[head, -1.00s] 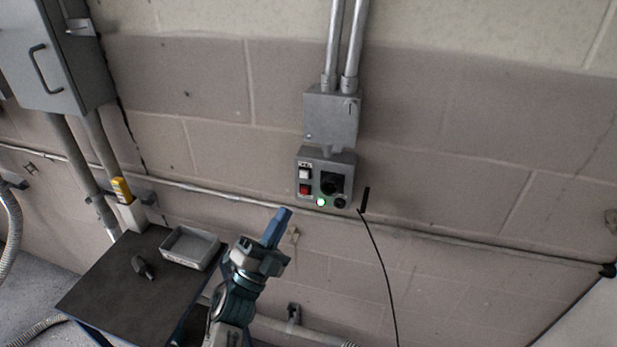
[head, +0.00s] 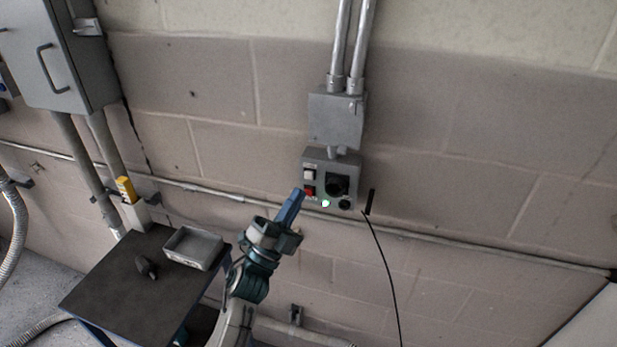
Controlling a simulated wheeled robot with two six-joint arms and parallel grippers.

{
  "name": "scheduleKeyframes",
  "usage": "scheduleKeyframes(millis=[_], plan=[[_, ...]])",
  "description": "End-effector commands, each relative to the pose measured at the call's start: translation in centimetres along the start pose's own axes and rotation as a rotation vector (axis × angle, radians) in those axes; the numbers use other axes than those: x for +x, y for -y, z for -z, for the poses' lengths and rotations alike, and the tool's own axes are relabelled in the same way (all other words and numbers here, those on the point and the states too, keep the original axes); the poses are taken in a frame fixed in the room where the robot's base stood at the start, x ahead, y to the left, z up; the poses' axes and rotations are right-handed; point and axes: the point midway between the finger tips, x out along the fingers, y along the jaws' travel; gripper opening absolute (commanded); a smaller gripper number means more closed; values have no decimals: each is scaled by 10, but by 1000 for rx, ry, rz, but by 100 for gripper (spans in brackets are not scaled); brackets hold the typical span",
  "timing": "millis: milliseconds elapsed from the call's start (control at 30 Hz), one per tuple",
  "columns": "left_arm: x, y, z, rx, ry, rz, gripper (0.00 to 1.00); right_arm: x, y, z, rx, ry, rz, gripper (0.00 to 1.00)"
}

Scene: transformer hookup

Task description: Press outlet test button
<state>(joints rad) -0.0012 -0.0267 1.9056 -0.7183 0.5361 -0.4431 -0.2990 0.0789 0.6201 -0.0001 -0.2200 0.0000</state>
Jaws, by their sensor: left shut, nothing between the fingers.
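The outlet box (head: 345,163) is a grey panel on the block wall, below a grey junction box (head: 335,120). It carries a white button (head: 309,174) at upper left, a red button (head: 309,190) below that, a black round socket (head: 337,185), a lit green lamp (head: 325,203) and a small black knob or port (head: 345,204). I cannot read which button is the test one. My left gripper (head: 298,193) is shut and empty, its blue fingertips at the panel's lower left, close to the red button. I cannot tell whether they touch. My right gripper is not in view.
A dark-topped table (head: 125,285) at lower left holds a grey tray (head: 193,248) and a small dark object (head: 146,267). A black cable (head: 386,262) hangs right of the panel. A conduit (head: 450,240) runs along the wall. A grey cabinet (head: 50,55) hangs at upper left.

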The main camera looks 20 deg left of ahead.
Motion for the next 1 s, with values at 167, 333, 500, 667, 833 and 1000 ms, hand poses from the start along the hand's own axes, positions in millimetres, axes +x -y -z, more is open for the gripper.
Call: scheduleKeyframes(millis=[167, 333, 500, 667, 833, 1000], plan=[[15, -12, -11, -1, 0, 1, 0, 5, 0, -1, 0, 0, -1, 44], [23, -17, -17, -2, 0, 0, 0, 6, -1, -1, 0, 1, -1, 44], [25, -18, -18, -2, 0, 0, 0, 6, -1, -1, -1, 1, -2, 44], [25, -18, -18, -2, 0, 0, 0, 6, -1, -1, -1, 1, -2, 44], [25, -18, -18, -1, 0, 0, 0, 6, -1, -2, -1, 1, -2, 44], [25, -18, -18, -1, 0, 0, 0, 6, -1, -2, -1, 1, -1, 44]])
